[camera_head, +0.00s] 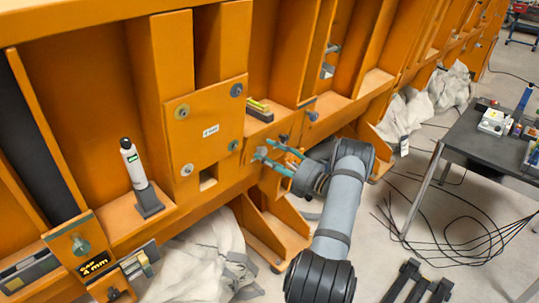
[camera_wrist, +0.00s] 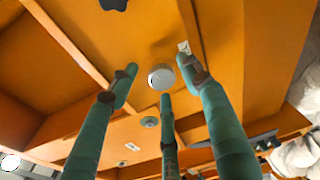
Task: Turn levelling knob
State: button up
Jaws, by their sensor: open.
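My gripper (camera_head: 268,150) has teal fingers spread apart and empty, near the orange frame to the right of a square orange plate (camera_head: 212,112). In the wrist view, a round silver knob (camera_wrist: 161,77) shows between the fingertips of my gripper (camera_wrist: 158,86). The fingers do not visibly close on it, and I cannot tell the remaining distance. A smaller grey-green disc (camera_wrist: 150,122) lies below the knob. The plate carries round fittings near its corners, one with a yellowish ring (camera_head: 182,110). I cannot tell for sure which fitting is the levelling knob.
A white bottle-like device (camera_head: 134,165) stands on the orange ledge at left. White sacks (camera_head: 212,262) lie below the frame. A dark table (camera_head: 486,146) stands at right, with loose black cables (camera_head: 455,235) on the floor.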

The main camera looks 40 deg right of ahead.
jog(key=v, duration=1.2)
jog(key=x, duration=1.2)
jog(key=shift+n, duration=0.3)
